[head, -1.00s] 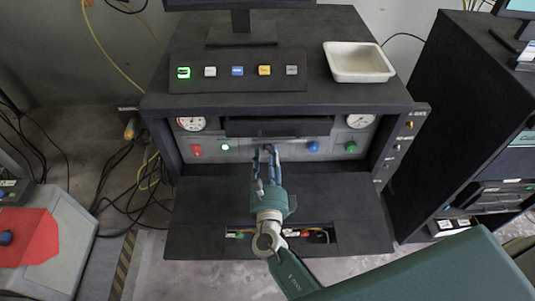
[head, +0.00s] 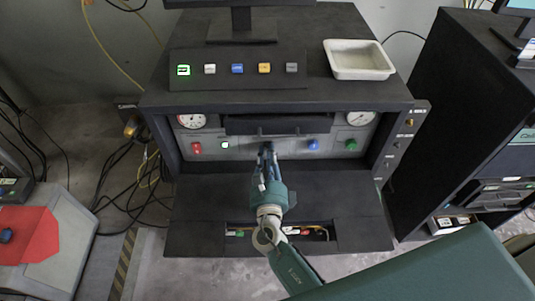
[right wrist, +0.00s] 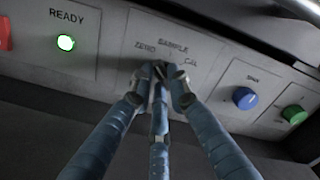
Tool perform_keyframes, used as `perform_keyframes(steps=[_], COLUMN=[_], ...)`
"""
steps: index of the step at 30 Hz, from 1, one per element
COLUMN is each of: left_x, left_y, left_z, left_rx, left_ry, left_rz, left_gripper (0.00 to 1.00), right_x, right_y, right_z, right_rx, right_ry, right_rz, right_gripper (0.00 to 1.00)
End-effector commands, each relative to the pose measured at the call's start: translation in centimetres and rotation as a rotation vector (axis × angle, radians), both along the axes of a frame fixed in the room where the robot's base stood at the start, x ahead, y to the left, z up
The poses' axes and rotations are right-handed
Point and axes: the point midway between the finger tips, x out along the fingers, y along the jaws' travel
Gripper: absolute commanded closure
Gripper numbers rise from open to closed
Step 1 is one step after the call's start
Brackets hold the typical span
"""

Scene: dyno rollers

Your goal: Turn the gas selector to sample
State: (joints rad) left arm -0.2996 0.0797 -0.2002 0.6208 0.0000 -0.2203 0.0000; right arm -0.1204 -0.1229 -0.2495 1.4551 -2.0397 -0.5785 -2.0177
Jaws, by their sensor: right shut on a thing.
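The gas selector (right wrist: 158,72) is a small dark knob on the grey front panel, below the printed SAMPLE, ZERO and CAL labels. My right gripper (right wrist: 160,76) has its blue-grey fingers closed around it. The fingers cover most of the knob, so I cannot tell which label it points to. In the head view my right gripper (head: 267,150) reaches up to the middle of the panel (head: 240,153) and hides the knob. My left gripper is not in view.
A red button (head: 196,148) and lit green READY lamp (head: 225,145) sit left of the selector. A blue SPAN knob (head: 313,145) and green knob (head: 350,144) sit right. A dark drawer front (head: 275,125) overhangs above. A white tray (head: 358,61) stands on top.

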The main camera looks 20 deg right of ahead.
Motion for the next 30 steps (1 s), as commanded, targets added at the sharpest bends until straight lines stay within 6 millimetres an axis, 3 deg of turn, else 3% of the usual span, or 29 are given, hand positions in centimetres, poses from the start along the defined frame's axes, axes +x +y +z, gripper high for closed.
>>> perform_keyframes(steps=[30], left_x=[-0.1], left_y=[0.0], left_z=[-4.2], left_rx=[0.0], left_ry=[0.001], left_rz=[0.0], left_gripper=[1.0], right_x=[-0.1], right_y=[-0.1], right_z=[0.2], right_rx=[0.717], right_ry=[-0.205], right_rz=[0.001], right_gripper=[1.0])
